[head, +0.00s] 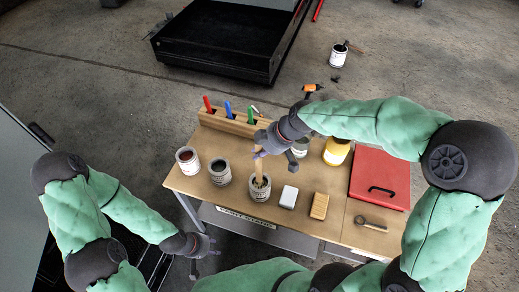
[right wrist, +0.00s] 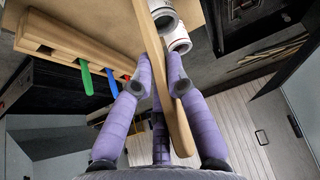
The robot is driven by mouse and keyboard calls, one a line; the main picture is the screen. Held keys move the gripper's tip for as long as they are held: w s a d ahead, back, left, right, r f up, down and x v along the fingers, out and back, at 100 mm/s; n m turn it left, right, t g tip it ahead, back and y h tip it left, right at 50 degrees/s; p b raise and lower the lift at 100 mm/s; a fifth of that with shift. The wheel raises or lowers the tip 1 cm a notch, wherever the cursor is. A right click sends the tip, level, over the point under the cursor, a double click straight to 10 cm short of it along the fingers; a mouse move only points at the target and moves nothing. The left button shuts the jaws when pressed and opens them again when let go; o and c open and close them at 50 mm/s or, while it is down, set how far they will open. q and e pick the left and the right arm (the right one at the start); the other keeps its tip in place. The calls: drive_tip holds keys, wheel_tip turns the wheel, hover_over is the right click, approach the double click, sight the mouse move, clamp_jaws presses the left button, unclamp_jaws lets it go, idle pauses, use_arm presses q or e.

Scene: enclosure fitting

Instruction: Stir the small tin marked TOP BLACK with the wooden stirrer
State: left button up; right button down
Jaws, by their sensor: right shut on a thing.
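My right gripper (head: 264,146) is shut on the wooden stirrer (head: 258,168), which stands nearly upright. The stirrer's lower end reaches into a small tin (head: 260,193) at the table's front edge. In the right wrist view the stirrer (right wrist: 158,70) runs between the fingers (right wrist: 160,88), and its far end leaves the top of the picture. The lettering on the tins is too small to read, so I cannot tell which is TOP BLACK. My left gripper (head: 206,254) is open and empty, low in front of the table's left side.
Two more tins (head: 187,160) (head: 219,172) stand left of the stirred one. A wooden rack (head: 228,124) with coloured tools is behind. A white block (head: 288,197), wooden block (head: 319,206), yellow container (head: 336,150) and red case (head: 379,178) are to the right.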

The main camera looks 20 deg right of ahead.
sight(259, 164)
drive_tip(key=shift+f+b, duration=3.4)
drive_tip(key=shift+f, duration=0.2)
